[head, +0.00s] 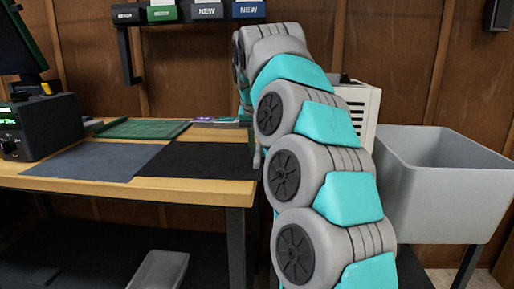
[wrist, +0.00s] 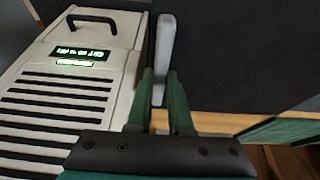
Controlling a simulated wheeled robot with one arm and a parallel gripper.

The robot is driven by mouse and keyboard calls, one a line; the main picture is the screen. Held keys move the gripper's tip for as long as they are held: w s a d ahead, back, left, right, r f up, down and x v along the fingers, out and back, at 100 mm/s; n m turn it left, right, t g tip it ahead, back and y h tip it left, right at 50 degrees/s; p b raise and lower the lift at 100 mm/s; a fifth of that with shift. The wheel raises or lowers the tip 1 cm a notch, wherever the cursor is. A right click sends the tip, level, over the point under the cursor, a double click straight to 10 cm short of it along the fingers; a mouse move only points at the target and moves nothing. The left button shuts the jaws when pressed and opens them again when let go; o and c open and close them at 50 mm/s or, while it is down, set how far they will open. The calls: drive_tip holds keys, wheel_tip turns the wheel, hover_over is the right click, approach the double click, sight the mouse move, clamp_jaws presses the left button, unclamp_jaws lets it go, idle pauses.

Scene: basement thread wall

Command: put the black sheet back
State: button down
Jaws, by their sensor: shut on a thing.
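The black sheet (head: 205,161) lies flat on the wooden table at its right end, beside a dark blue-grey sheet (head: 95,161). In the wrist view a broad black surface (wrist: 240,60), which looks like the black sheet, fills the area right of the fingers. My gripper (wrist: 160,88) has its green fingers closed around a pale grey upright strip (wrist: 165,40) at the left edge of that surface. Whether the strip is fixed to the sheet I cannot tell. In the head view my arm hides the gripper.
A white vented machine (wrist: 65,85) with a lit display stands close left of the fingers. A green mat (head: 140,129) lies behind the sheets on the table (head: 225,190). A grey tub (head: 440,195) stands right of my arm, and a grey bin (head: 160,270) sits below the table.

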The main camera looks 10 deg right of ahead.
drive_tip(key=c, duration=0.7)
unclamp_jaws()
drive_tip(key=shift+c, duration=0.2)
drive_tip(key=p+v, duration=0.2)
drive_tip(key=v, duration=0.6)
drive_tip(key=shift+f, duration=0.15)
